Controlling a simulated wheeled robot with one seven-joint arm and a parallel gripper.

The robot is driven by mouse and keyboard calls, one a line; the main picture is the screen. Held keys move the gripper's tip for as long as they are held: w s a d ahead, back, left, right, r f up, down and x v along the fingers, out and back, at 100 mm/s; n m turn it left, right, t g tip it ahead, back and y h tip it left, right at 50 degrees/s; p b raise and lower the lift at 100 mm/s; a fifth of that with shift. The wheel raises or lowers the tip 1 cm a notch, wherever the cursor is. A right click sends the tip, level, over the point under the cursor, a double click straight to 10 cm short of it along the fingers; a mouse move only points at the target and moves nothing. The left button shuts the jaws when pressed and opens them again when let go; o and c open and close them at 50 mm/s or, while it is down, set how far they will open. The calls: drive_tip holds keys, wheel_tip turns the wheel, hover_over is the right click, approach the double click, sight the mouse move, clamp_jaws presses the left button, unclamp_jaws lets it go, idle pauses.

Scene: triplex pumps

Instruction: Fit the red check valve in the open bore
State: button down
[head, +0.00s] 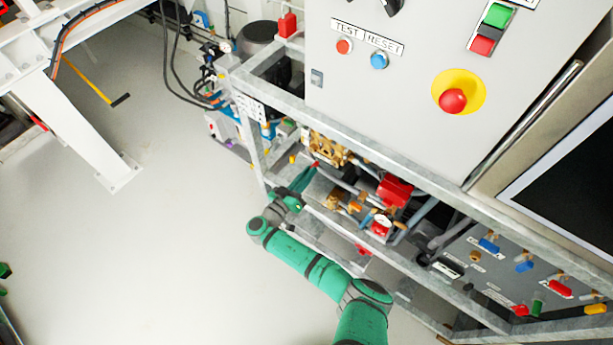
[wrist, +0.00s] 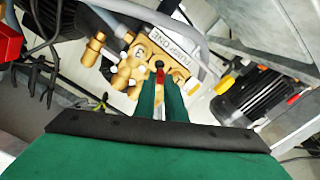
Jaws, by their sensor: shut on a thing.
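My gripper (wrist: 161,84) reaches toward a brass pump block labelled PUMP ONE (wrist: 140,58) in the wrist view. Its two green fingers are shut on the small red check valve (wrist: 160,64), whose red and dark end shows between the fingertips. The valve appears in front of the block's face; I cannot tell whether it touches it. In the head view my gripper (head: 309,175) is at the frame's left end, just below and left of the brass pump block (head: 327,149). The open bore cannot be made out, and the fingers cover part of the block.
A dark finned motor (wrist: 255,92) lies right of the pump in the wrist view. Grey hoses and brass fittings crowd the left. In the head view, galvanised frame rails (head: 350,133) run above the arm, under the control panel (head: 400,70).

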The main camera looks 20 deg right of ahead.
sight(319, 162)
drive_tip(key=shift+x, duration=1.8)
drive_tip(key=shift+x, duration=1.9)
idle(1.6)
idle(0.4)
drive_tip(key=c, duration=1.7)
unclamp_jaws()
drive_tip(key=shift+c, duration=0.2)
drive_tip(key=v, duration=1)
drive_tip(key=shift+s+a, duration=0.2)
drive_tip(key=shift+a, duration=0.05)
drive_tip(key=shift+s, duration=0.1)
